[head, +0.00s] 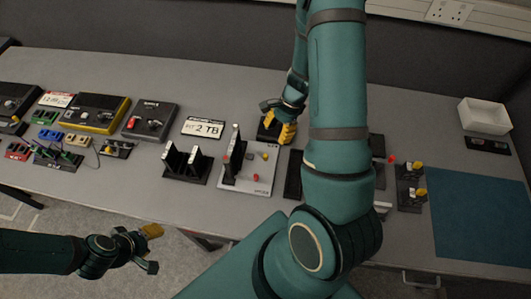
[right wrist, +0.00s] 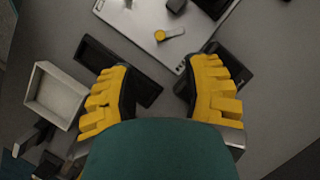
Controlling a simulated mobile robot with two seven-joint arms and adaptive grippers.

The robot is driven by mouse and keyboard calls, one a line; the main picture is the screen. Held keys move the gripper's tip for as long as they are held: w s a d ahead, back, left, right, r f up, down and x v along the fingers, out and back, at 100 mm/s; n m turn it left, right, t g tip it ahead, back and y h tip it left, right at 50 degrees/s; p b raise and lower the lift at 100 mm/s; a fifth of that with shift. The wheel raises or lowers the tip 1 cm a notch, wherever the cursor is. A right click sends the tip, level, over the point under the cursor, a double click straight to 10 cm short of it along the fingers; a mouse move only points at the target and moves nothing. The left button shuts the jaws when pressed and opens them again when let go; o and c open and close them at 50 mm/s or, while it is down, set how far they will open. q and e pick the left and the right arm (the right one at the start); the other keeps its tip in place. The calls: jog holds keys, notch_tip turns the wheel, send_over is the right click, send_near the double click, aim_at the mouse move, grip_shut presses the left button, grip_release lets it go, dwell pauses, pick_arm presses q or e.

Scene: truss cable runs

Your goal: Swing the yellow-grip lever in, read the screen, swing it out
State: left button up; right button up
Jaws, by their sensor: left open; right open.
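A light grey panel (head: 262,180) stands on the table, left of my right upper arm, with small yellow and red knobs on it. A lever with a round yellow grip (right wrist: 161,35) lies on that panel in the right wrist view. An upright dark slab (head: 235,143) rises from the panel's left side; whether it is the screen I cannot tell. My right gripper (head: 280,125) is open and empty, just beyond the panel; its fingers (right wrist: 163,92) are spread in the right wrist view, apart from the lever. My left gripper (head: 148,245) is open and empty, off the table's front edge.
A black tray (right wrist: 90,54) and a white tray (right wrist: 40,85) lie beside the panel. A card reading 2 TB (head: 203,128) and a dark slotted rack (head: 187,165) stand to the left. A blue mat (head: 480,220) covers the right end. My right arm hides the table's middle.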

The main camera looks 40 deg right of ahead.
aim_at(266, 155)
jog(key=b+x, duration=0.2)
jog(key=x, duration=0.9)
jog(key=shift+a+f, duration=0.1)
jog(key=shift+f, duration=0.3)
jog(key=shift+c, duration=0.5)
grip_shut()
